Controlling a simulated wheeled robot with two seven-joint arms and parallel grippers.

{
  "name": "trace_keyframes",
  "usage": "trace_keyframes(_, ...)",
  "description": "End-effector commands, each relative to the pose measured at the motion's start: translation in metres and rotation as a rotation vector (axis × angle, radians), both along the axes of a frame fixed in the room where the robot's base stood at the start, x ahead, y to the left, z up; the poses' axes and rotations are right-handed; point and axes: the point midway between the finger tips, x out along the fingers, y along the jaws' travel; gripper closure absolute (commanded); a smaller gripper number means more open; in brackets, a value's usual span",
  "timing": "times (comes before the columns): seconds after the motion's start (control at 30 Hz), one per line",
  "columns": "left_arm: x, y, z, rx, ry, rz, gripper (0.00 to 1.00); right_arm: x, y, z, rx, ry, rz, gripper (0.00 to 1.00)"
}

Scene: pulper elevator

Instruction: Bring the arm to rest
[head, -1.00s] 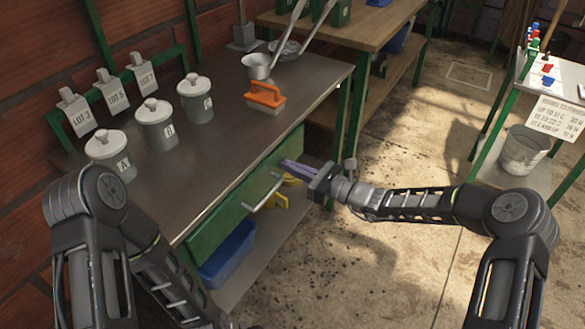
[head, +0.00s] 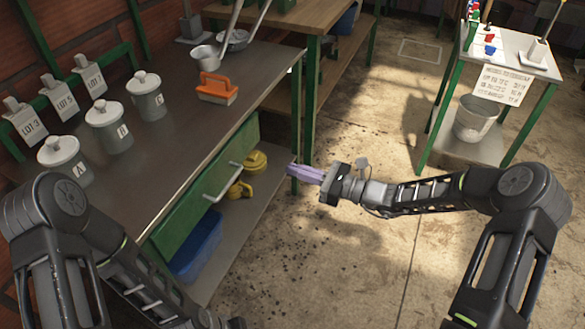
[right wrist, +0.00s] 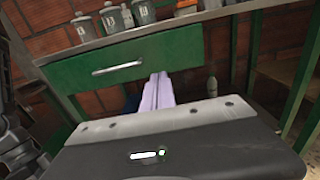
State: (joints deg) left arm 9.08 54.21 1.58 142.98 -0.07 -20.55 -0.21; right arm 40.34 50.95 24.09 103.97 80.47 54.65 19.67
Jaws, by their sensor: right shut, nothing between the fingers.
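My right gripper (head: 306,173) shows in the head view, reaching from the right toward the metal-topped bench. Its purple fingers are shut with nothing between them. They are in front of the bench, near the right end of the green drawer (head: 205,195), apart from it. In the right wrist view the shut fingers (right wrist: 157,92) point at the space below the drawer (right wrist: 92,70). My left arm comes in at the lower left of the head view, but its gripper is out of the picture.
Lidded canisters (head: 108,127) and an orange-handled brush (head: 216,88) stand on the bench (head: 165,150). A blue bin (head: 196,245) and yellow things (head: 255,162) are on its lower shelf. A small table (head: 530,62) with a bucket (head: 474,120) stands right.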

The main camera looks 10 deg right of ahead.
Motion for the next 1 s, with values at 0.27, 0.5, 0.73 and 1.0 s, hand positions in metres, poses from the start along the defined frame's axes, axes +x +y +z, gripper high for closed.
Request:
trace_keyframes(0.27, 0.0, 0.0, 0.0, 0.0, 0.0, 0.0, 0.59, 0.0, 0.0, 0.0, 0.0, 0.0, 0.0, 1.0)
trace_keyframes(0.5, 0.0, 0.0, 0.0, 0.0, 0.0, 0.001, 0.59, -0.004, 0.001, -0.028, -0.134, -0.001, 0.01, 1.0)
trace_keyframes(0.73, 0.0, 0.0, 0.005, 0.0, 0.001, 0.002, 0.59, -0.077, 0.009, -0.134, -0.57, 0.005, 0.207, 1.0)
trace_keyframes(1.0, 0.0, 0.0, 0.061, -0.001, 0.001, 0.004, 0.59, -0.242, -0.004, -0.204, -1.324, -0.456, 0.848, 1.0)
